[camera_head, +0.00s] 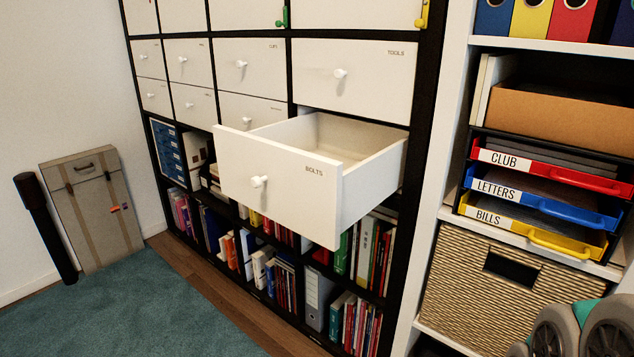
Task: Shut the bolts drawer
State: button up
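The bolts drawer (285,192) stands pulled well out of the black shelf unit, under the tools drawer (365,80). Its white front carries the label BOLTS and a round white knob (259,181). The visible part of its inside looks empty. My gripper is not in view, so I cannot see whether it is open or shut.
Books (362,250) fill the cubes below the drawer. To the right stand letter trays (545,185) and a wicker basket (490,290). A grey-green wheeled object (570,330) is at the lower right corner. A teal rug (130,310) covers clear floor at left, near a suitcase (95,215).

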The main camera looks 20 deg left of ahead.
aim_at(314, 174)
jog(key=j+u, duration=0.2)
jog(key=u, duration=0.95)
